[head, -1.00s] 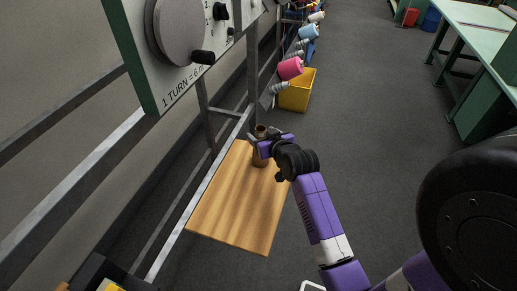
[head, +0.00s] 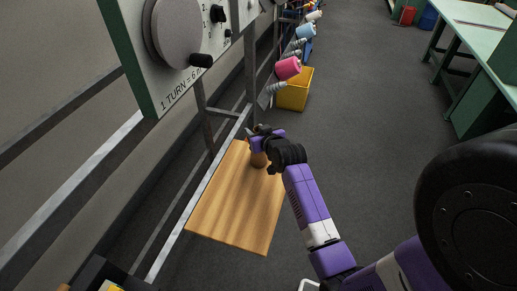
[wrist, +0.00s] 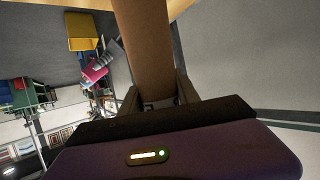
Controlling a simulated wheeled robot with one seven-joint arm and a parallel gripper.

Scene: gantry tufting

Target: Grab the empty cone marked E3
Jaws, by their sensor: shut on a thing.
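A plain brown cone (head: 258,161) is at the far end of the wooden board (head: 232,207) in the head view. My gripper (head: 257,140) is around its upper part, shut on it. In the wrist view the cone (wrist: 144,45) stands between the two fingers (wrist: 158,97), and its far part runs up out of the picture. No E3 mark shows on the side I see. I cannot tell whether the cone's base touches the board.
A metal frame (head: 190,190) runs along the board's left side, with a dial panel (head: 175,50) above. A yellow bin (head: 295,90) and a pink cone (head: 287,68) on a peg are beyond. The floor (head: 360,130) to the right is clear.

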